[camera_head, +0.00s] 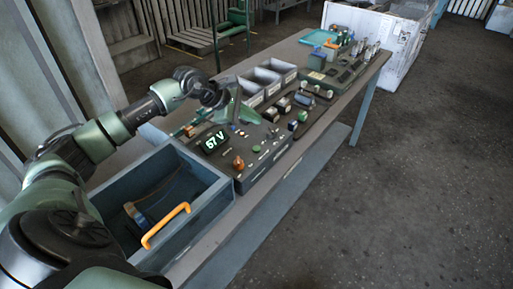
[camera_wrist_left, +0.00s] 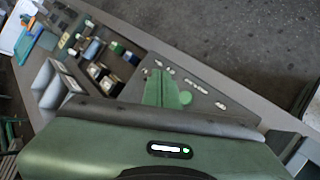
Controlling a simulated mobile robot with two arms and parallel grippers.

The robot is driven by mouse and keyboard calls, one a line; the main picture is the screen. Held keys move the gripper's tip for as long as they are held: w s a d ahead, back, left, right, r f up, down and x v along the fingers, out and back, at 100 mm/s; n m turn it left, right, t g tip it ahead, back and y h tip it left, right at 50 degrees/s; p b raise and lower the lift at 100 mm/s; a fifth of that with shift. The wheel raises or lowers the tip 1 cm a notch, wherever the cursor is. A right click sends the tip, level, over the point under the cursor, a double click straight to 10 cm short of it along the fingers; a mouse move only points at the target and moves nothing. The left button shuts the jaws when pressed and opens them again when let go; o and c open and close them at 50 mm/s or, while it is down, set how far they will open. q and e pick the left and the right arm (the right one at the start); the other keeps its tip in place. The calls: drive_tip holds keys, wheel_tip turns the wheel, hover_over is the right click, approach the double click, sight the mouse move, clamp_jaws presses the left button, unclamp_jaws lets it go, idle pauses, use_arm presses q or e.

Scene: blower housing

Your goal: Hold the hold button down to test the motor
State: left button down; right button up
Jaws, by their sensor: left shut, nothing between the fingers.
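The test panel (camera_head: 222,163) stands on the bench, with a lit display (camera_head: 213,141) reading about "67 V". A round green button (camera_head: 256,149) sits on its top; I cannot read its label, so I cannot tell if it is the hold button. A green button also shows in the left wrist view (camera_wrist_left: 185,98), just right of my fingers. My left gripper (camera_head: 242,117) is shut and empty, over the back part of the panel. Its closed fingers also show in the left wrist view (camera_wrist_left: 158,88). I see no clear contact with a button. My right gripper is out of view.
An orange knob (camera_head: 238,163) sits at the panel's front. An open blue-grey drawer box with an orange handle (camera_head: 166,226) stands at the near left. Grey bins (camera_head: 268,77) and several small parts lie farther along the bench. Open floor is at right.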

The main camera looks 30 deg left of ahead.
use_arm(q)
drive_tip(key=b, duration=0.4)
hover_over(254, 149)
wheel_tip(254, 149, down, 8)
drive_tip(key=shift+a+f, duration=0.1)
drive_tip(key=shift+w+f+b, duration=0.1)
drive_tip(key=shift+f+b, duration=0.25)
drive_tip(key=shift+b, duration=0.05)
drive_tip(key=shift+r, duration=0.1)
idle(1.4)
drive_tip(key=shift+f+b, duration=0.45)
drive_tip(key=shift+b, duration=0.1)
drive_tip(key=shift+f+b, duration=0.45)
drive_tip(key=shift+b, duration=0.1)
idle(1.7)
idle(0.9)
drive_tip(key=shift+r+p, duration=0.3)
drive_tip(key=shift+r, duration=0.55)
